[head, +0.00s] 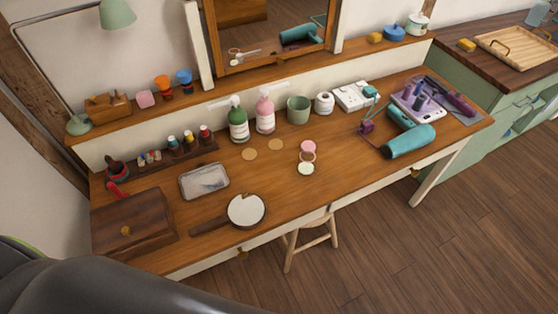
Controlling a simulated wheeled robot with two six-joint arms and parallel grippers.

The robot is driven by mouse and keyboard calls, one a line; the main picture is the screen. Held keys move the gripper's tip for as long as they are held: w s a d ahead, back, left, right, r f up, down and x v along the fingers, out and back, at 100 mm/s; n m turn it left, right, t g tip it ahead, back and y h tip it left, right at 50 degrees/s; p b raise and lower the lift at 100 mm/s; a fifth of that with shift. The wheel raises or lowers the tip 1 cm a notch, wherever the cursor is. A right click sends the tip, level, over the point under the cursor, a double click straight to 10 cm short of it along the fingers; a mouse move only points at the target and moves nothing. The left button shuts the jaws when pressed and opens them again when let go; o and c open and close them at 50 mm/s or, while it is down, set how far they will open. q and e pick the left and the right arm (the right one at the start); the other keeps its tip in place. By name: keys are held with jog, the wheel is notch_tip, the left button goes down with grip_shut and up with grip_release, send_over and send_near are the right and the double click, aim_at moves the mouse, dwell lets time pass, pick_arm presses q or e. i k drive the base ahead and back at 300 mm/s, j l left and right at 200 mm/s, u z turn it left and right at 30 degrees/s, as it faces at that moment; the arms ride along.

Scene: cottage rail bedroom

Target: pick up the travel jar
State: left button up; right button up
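I cannot tell for certain which item is the travel jar. A small white round jar or roll (324,102) stands at the back of the wooden table, right of a green cup (298,109). A low blue round pot (394,33) and a white lidded pot (417,24) sit on the back ledge at the upper right. A pink and cream round compact (307,155) lies open mid-table. A dark part of my own body fills the lower left. Neither of my grippers is in view.
A wooden box (133,222), hand mirror (245,210) and metal tray (204,181) occupy the left of the table. Green and pink pump bottles (265,113) stand at the back. A teal hair dryer (408,141) lies right. The front centre is mostly clear; a stool (310,240) stands below.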

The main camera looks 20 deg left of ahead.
aim_at(307, 159)
jog(key=i+l+u, duration=0.2)
jog(key=u, duration=0.25)
jog(key=i+l+u, duration=0.1)
jog(key=l+u, duration=0.3)
jog(key=i+l+u, duration=0.1)
jog(key=l+u, duration=0.2)
jog(key=u, duration=0.15)
jog(key=l+u, duration=0.4)
jog(key=i+j, duration=0.05)
